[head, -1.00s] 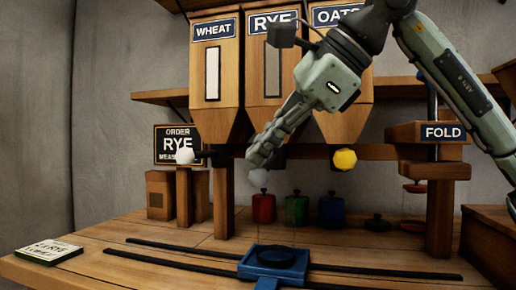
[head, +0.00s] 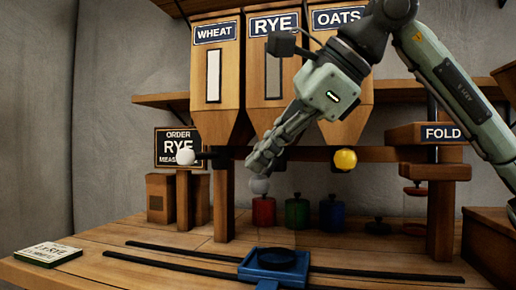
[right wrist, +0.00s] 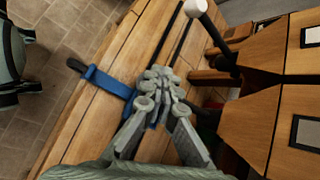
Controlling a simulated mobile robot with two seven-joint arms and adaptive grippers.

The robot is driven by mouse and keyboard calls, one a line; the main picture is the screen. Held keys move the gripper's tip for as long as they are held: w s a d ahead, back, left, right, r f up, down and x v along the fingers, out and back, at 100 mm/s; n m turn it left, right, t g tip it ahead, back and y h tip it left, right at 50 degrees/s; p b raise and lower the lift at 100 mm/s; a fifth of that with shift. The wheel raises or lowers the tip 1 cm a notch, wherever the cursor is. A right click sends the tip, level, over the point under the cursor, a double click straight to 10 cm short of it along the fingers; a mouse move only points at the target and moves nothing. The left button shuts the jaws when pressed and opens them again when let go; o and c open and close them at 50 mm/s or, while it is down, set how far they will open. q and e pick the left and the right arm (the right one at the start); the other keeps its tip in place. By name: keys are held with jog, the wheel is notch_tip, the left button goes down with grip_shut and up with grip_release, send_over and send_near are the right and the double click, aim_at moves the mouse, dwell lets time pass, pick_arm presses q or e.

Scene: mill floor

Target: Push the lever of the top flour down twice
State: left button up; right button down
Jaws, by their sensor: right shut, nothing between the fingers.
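The rye hopper (head: 272,75) stands between the wheat hopper (head: 214,80) and the oats hopper (head: 335,35). A pale lever knob (head: 259,184) sits below the rye hopper, lower than the white wheat knob (head: 185,156) and the yellow oats knob (head: 345,160). My right gripper (head: 259,161) is shut and empty, its fingertips just above the pale knob; I cannot tell whether they touch. It also shows in the right wrist view (right wrist: 160,85), where the pale knob is hidden. An order sign (head: 179,147) reads "RYE". My left gripper is out of view.
A blue carriage (head: 250,266) with a dark dish (head: 276,258) sits on black rails below. Red (head: 263,211), green (head: 297,213) and blue (head: 331,214) canisters stand behind. A card (head: 48,254) lies at left; a "FOLD" press (head: 443,132) stands at right.

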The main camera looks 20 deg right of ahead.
jog(key=shift+f+b, duration=0.3)
jog(key=shift+f, duration=0.25)
dwell(0.4)
jog(key=shift+w+r+p, duration=0.1)
jog(key=shift+r+p, duration=0.3)
jog(key=shift+r, duration=0.05)
jog(key=shift+d+r+p, duration=0.4)
jog(key=shift+r+p, duration=0.35)
jog(key=shift+r, duration=0.1)
jog(key=shift+r+p, duration=1.45)
jog(key=shift+r, duration=0.25)
notch_tip(320, 180, up, 5)
jog(key=p, duration=0.4)
jog(key=shift+p, duration=0.3)
